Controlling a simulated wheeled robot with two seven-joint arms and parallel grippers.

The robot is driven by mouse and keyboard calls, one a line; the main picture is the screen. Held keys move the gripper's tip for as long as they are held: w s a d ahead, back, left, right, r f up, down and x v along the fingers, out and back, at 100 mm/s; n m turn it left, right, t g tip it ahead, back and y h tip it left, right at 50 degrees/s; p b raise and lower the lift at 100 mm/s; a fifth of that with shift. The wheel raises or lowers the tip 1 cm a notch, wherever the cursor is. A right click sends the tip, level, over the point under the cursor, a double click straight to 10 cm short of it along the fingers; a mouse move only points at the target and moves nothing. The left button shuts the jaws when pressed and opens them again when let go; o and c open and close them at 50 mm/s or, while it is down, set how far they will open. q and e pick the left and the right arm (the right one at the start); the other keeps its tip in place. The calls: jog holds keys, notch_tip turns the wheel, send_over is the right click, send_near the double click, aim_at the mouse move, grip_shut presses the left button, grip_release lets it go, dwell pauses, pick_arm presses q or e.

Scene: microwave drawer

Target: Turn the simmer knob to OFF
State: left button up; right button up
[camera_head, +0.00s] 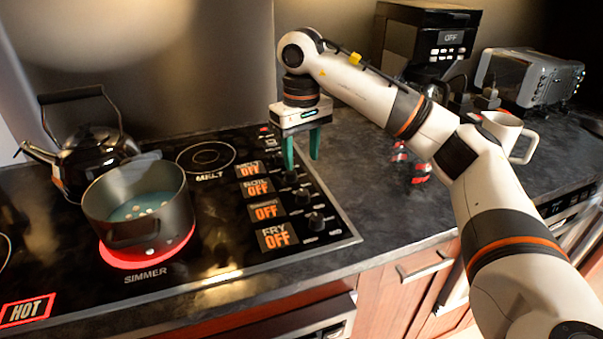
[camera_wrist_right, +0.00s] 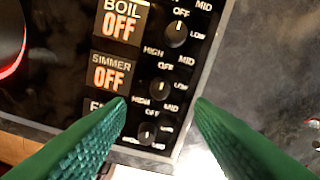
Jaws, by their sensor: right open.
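The simmer knob (camera_head: 302,197) is a small dark knob on the black cooktop's right side. In the wrist view the simmer knob (camera_wrist_right: 162,88) has its pale mark pointing up toward OFF. The simmer display (camera_head: 266,210) reads OFF; it also reads OFF in the wrist view (camera_wrist_right: 112,72). My right gripper (camera_head: 302,160) has two green fingers pointing down above the knob panel. In the wrist view the right gripper (camera_wrist_right: 161,104) is open and empty, its tips apart with the knob row between them. My left gripper is out of view.
A grey pot (camera_head: 140,210) stands on the red-glowing simmer burner, with a black kettle (camera_head: 90,150) behind it. The boil knob (camera_wrist_right: 176,33) and fry knob (camera_wrist_right: 149,133) flank the simmer knob. A white mug (camera_head: 503,130) stands right.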

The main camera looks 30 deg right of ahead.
notch_tip(320, 180, up, 3)
jog(key=shift+r+p, duration=0.1)
jog(key=shift+p, duration=0.25)
dwell(0.3)
